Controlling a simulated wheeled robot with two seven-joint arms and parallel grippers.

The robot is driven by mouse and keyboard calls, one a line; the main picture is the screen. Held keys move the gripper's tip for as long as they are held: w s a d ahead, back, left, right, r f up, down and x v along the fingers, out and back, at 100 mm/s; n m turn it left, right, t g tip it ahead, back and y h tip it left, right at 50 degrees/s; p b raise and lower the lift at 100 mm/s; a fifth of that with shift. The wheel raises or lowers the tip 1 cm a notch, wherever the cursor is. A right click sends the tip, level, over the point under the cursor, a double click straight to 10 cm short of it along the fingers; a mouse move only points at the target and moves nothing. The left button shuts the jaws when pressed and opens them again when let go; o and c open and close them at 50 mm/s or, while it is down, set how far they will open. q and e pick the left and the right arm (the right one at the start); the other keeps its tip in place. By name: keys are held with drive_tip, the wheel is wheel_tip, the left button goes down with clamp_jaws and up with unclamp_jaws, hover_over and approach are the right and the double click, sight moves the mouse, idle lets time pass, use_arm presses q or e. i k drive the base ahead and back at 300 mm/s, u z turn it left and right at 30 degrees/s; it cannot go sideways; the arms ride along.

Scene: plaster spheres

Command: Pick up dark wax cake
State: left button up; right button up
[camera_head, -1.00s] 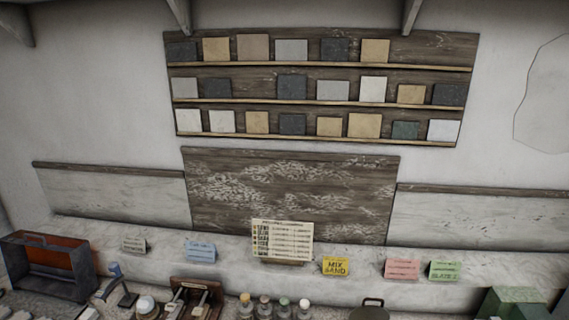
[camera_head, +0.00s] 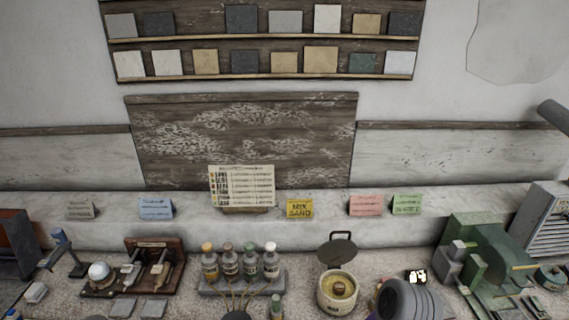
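I cannot pick out a dark wax cake for certain in the head view. A round pot (camera_head: 325,294) with a raised dark lid (camera_head: 337,250) stands at the front, right of centre, with a brownish-gold mass (camera_head: 340,289) inside. Small grey slabs (camera_head: 153,307) lie at the front left, too small to identify. Neither of my grippers can be made out in the view.
A rack of several bottles (camera_head: 240,281) stands left of the pot. A wooden stand with tools (camera_head: 155,264) is further left. A grey ribbed object (camera_head: 408,301) and green equipment (camera_head: 480,250) crowd the right. Label cards (camera_head: 300,209) line the back ledge.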

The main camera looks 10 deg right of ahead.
sight(339, 287)
drive_tip(key=u, duration=1.15)
drive_tip(key=k, duration=0.55)
drive_tip(key=z, duration=1.4)
drive_tip(key=i, duration=0.5)
